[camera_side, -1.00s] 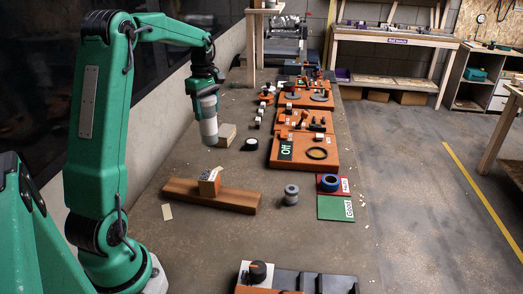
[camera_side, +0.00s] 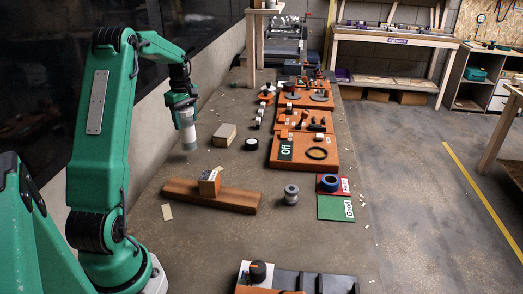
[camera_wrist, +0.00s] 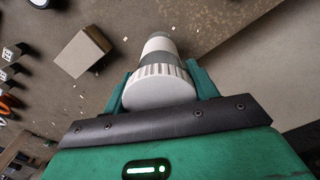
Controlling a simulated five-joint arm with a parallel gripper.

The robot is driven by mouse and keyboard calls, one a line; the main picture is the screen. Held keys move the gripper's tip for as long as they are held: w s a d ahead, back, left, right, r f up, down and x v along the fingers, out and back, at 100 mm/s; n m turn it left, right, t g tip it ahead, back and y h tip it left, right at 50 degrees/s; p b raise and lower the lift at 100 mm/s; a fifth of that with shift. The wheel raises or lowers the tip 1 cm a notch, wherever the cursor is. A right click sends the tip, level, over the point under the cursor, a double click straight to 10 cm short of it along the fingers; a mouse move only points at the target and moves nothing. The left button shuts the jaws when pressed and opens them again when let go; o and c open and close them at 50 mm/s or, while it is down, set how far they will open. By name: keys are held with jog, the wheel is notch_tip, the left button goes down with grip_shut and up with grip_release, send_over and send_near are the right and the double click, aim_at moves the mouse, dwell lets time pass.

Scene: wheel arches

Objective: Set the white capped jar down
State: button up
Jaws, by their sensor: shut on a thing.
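My gripper (camera_side: 181,102) is shut on the white capped jar (camera_side: 186,130), a white cylinder with grey bands, in the side view. The jar hangs upright below the fingers at the left side of the table, left of a tan block. Its lower end is close to the tabletop (camera_side: 290,240); I cannot tell whether it touches. In the wrist view the jar (camera_wrist: 160,72) sits between the green fingers of my gripper (camera_wrist: 160,88), its ribbed cap toward the camera.
The tan block (camera_side: 224,135) stands right of the jar, with a black-and-white roll (camera_side: 251,144) beyond it. A long wooden plank (camera_side: 230,199) bearing a small wooden block (camera_side: 209,182) lies nearer. The wall (camera_side: 150,130) runs close on the left.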

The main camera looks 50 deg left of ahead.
aim_at(186, 129)
jog(key=shift+s+a+f, duration=0.1)
jog(key=shift+a+f, duration=0.1)
jog(key=shift+a, duration=0.15)
jog(key=shift+f, duration=0.1)
jog(key=shift+f, duration=2)
jog(key=o, duration=1.1)
jog(key=shift+c, duration=0.2)
notch_tip(186, 129, up, 12)
jog(key=shift+r, duration=0.15)
